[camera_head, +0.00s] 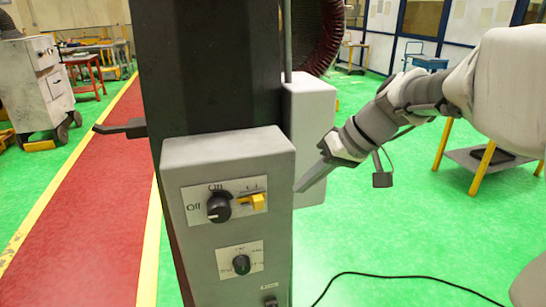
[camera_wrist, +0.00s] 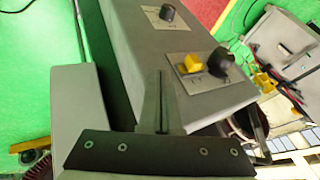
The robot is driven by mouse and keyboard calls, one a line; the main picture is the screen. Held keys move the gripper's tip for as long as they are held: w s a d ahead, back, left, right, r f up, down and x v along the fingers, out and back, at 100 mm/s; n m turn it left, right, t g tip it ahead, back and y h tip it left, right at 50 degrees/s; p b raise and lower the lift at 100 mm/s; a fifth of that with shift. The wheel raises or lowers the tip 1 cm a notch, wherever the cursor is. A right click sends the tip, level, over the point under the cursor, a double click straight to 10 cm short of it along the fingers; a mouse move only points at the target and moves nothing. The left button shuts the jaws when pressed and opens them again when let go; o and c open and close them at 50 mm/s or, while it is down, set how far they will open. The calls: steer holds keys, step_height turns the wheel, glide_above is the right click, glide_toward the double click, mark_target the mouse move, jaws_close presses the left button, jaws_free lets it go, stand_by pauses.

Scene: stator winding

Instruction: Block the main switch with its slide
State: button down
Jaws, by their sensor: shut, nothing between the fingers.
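The main switch (camera_head: 219,207) is a black round knob on the front of a grey control box, on a white plate with "Off" at its left. The yellow slide (camera_head: 257,201) sits on the same plate, just right of the knob with a small gap. My gripper (camera_head: 298,189) is at the box's right front edge, its fingers shut and empty, pointing down-left toward the box. In the wrist view, my gripper's fingertips (camera_wrist: 164,72) appear left of the yellow slide (camera_wrist: 191,63), and the main switch (camera_wrist: 220,62) is beyond it. I cannot tell whether the fingers touch the box.
A second black knob (camera_head: 241,264) is lower on the box (camera_head: 225,150). A dark column (camera_head: 205,70) rises behind it. A black cable (camera_head: 400,276) lies on the green floor at right. A yellow-legged stand (camera_head: 482,170) is farther right.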

mark_target(264, 199)
steer(key=a, duration=0.1)
steer(key=a+f, duration=0.1)
steer(key=a, duration=0.1)
steer(key=a+f, duration=0.1)
steer(key=shift+s+a+f+p, duration=0.1)
steer(key=shift+s+a+p, duration=0.05)
steer(key=shift+a+p, duration=0.2)
steer(key=shift+s+a, duration=0.1)
steer(key=shift+a, duration=0.3)
steer(key=shift+f, duration=0.1)
steer(key=shift+s+a+f+b, duration=0.1)
steer(key=shift+s+a+b, duration=0.15)
steer(key=shift+a+b, duration=0.55)
steer(key=shift+a, duration=0.25)
